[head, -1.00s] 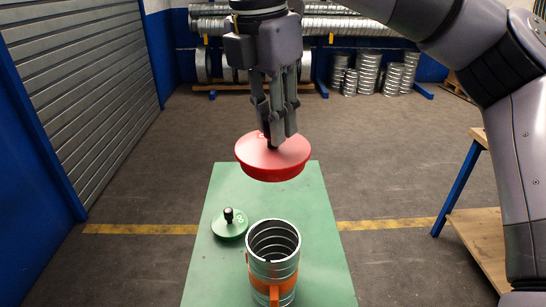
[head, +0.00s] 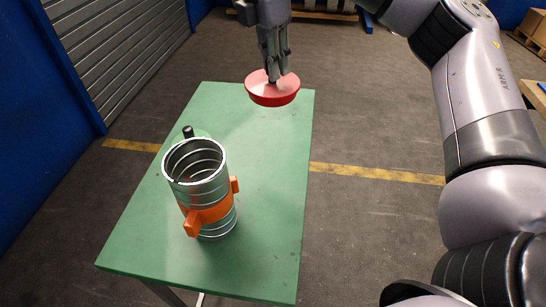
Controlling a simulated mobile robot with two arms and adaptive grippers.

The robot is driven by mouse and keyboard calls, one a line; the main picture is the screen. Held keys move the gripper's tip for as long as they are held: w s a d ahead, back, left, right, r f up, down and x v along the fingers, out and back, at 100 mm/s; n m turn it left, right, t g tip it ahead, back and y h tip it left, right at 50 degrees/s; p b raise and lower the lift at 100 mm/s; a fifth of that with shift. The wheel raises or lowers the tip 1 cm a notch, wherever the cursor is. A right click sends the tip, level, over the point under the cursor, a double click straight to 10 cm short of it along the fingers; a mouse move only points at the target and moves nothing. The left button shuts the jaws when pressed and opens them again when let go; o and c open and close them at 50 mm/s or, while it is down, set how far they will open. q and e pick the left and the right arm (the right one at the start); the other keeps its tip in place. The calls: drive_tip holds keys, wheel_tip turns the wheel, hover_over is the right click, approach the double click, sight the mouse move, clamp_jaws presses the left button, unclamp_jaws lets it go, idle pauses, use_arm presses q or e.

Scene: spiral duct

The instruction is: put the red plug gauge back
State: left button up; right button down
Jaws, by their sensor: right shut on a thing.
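The red plug gauge (head: 272,92) is a round red disc with a dark knob on top. My right gripper (head: 275,78) is shut on its knob and holds it over the far right part of the green table (head: 262,190). It looks to be above the tabletop; the exact height is hard to tell. A metal spiral duct (head: 200,180) with an orange clamp (head: 208,212) stands upright on the table, its open end up. A green plug gauge (head: 188,136) sits behind the duct, mostly hidden by it. My left gripper is not in view.
The right side and front of the tabletop are clear. A wooden bench (head: 534,95) stands at the far right. A roller shutter (head: 115,40) and blue wall are at the left. A yellow line (head: 375,173) crosses the open floor.

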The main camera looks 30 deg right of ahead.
sight(269, 82)
drive_tip(key=f, duration=0.3)
drive_tip(key=f+p, duration=0.1)
drive_tip(key=f, duration=0.3)
drive_tip(key=shift+w+a, duration=0.1)
drive_tip(key=shift+a, duration=0.1)
wheel_tip(269, 82, down, 13)
drive_tip(key=p, duration=0.2)
drive_tip(key=shift+d+f+p, duration=0.1)
drive_tip(key=shift+p, duration=0.3)
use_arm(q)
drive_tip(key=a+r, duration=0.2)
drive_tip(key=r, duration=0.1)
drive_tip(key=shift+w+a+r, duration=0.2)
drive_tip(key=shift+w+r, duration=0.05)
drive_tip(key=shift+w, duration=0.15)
use_arm(e)
drive_tip(key=shift+f, duration=0.2)
drive_tip(key=c, duration=1.4)
unclamp_jaws()
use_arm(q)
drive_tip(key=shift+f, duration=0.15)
use_arm(e)
drive_tip(key=shift+r, duration=0.1)
